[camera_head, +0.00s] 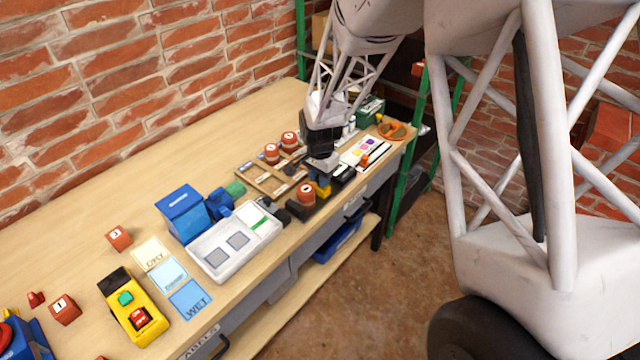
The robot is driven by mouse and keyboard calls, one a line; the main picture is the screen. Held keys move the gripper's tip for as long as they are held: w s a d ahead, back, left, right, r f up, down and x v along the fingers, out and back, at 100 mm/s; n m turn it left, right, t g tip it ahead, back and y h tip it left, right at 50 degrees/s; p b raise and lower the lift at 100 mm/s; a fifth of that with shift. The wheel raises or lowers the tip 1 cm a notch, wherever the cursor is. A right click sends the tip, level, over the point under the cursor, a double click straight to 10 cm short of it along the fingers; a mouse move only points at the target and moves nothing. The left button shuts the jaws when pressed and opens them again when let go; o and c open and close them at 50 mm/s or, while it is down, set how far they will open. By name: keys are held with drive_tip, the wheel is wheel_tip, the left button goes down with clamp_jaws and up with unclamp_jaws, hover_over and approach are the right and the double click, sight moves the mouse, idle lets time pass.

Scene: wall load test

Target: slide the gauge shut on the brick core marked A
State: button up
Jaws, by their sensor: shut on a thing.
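A round red brick core (306,192) with a white top label stands in a dark gauge (301,210) near the table's front edge; its letter is too small to read. My gripper (322,172) is just behind and to the right of this core, pointing down. It is shut on the gauge's sliding part, where a small yellow and blue piece (322,188) shows below the fingers. The fingertips are partly hidden, and I cannot tell whether the jaw touches the core. Two more round cores (290,140) (271,153) stand behind, at the wooden rack.
The wooden rack (262,183) lies left of my gripper. A white tray (213,262), a blue box (182,212) and a yellow device (133,308) stand farther left. A white colour card (362,152) and an orange round dish (392,131) lie to the right. The table's back left is clear.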

drive_tip(key=shift+s+a, duration=1)
drive_tip(key=shift+a, duration=0.05)
idle(0.4)
drive_tip(key=o, duration=0.8)
drive_tip(key=shift+r, duration=0.2)
wheel_tip(320, 180, up, 7)
drive_tip(key=shift+f, duration=0.2)
idle(0.7)
drive_tip(key=shift+s, duration=0.1)
idle(0.4)
